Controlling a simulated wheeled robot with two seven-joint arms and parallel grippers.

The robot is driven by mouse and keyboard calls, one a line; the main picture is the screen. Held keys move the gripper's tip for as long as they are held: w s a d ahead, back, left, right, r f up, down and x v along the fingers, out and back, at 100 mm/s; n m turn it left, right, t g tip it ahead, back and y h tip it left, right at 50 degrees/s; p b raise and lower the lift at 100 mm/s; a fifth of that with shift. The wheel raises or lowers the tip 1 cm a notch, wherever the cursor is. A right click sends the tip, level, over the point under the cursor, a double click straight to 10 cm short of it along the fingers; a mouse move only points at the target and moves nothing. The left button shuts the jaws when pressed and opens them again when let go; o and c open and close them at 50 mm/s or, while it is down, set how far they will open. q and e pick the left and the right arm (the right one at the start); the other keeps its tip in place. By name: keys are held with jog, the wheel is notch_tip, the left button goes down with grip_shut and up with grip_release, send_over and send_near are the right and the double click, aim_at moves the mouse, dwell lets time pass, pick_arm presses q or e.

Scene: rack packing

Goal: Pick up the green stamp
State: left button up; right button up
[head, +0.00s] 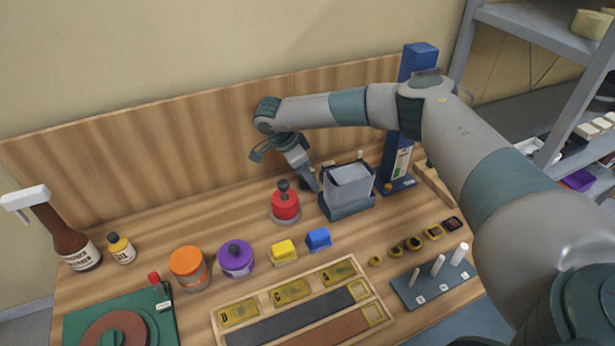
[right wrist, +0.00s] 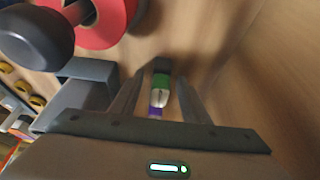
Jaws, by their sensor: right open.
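A small dark object with green, white and purple bands (right wrist: 161,88) lies between the spread fingers of my right gripper (right wrist: 158,100) in the right wrist view. Its green band fits the green stamp, but I cannot tell its full shape. My right gripper also shows in the head view (head: 314,184), pointing down just left of a grey bin. It is open, and no finger is seen closed on the object. In the head view I cannot make out the green stamp. My left gripper is not in view.
The grey bin (head: 348,188) stands right of my gripper, and a red round piece with a dark knob (head: 285,205) stands left. A blue column (head: 415,75) rises behind. Yellow and blue blocks, jars and a slotted tray (head: 216,322) fill the front. The wooden back panel (head: 150,150) is close.

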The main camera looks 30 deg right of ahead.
grip_shut()
jog(key=shift+r, duration=0.15)
jog(key=shift+r, duration=0.2)
notch_tip(320, 180, up, 8)
jog(key=b, duration=0.3)
jog(key=shift+r+b, duration=0.2)
jog(key=shift+b, duration=0.15)
jog(key=shift+r, duration=0.5)
